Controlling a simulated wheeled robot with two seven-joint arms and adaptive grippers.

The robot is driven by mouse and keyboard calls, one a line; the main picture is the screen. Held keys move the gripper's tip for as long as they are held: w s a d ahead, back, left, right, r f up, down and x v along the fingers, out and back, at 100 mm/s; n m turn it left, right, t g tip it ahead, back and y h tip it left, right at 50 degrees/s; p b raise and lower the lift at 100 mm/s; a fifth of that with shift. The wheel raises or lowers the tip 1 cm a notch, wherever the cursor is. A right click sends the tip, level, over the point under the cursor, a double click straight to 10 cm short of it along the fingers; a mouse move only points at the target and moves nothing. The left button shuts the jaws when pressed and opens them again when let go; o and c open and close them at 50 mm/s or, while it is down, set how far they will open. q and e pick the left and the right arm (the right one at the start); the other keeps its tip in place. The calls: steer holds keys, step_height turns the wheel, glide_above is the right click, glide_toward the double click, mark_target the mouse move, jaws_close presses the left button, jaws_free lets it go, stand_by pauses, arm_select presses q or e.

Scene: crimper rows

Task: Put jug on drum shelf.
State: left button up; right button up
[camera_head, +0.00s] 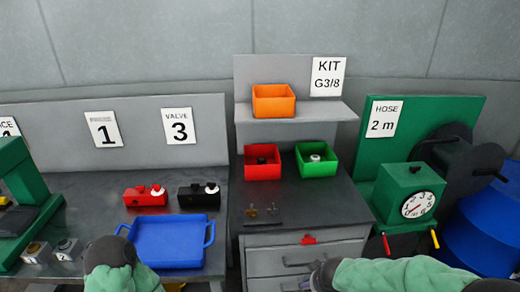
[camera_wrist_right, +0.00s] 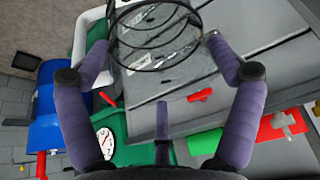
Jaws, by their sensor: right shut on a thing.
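In the right wrist view my right gripper (camera_wrist_right: 160,45) has its two purple fingers closed on a clear, see-through vessel with dark round rims (camera_wrist_right: 150,32). It looks like the jug, but only its rims and some glints show. Part of my right gripper (camera_head: 318,276) shows at the bottom of the head view, and the jug cannot be made out there. A blue drum (camera_head: 498,228) stands at the far right of the head view. I cannot make out a shelf on it. My left arm is at the bottom left, and its fingers are not seen.
A grey drawer cabinet (camera_head: 290,264) carries a red bin (camera_head: 262,172) and a green bin (camera_head: 316,172). An orange bin (camera_head: 273,104) is on the shelf above. A green hose stand (camera_head: 410,188) with a gauge is between cabinet and drum. A blue tray (camera_head: 170,250) is on the left bench.

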steer(key=shift+s+f, duration=1.05)
steer(key=shift+f, duration=0.2)
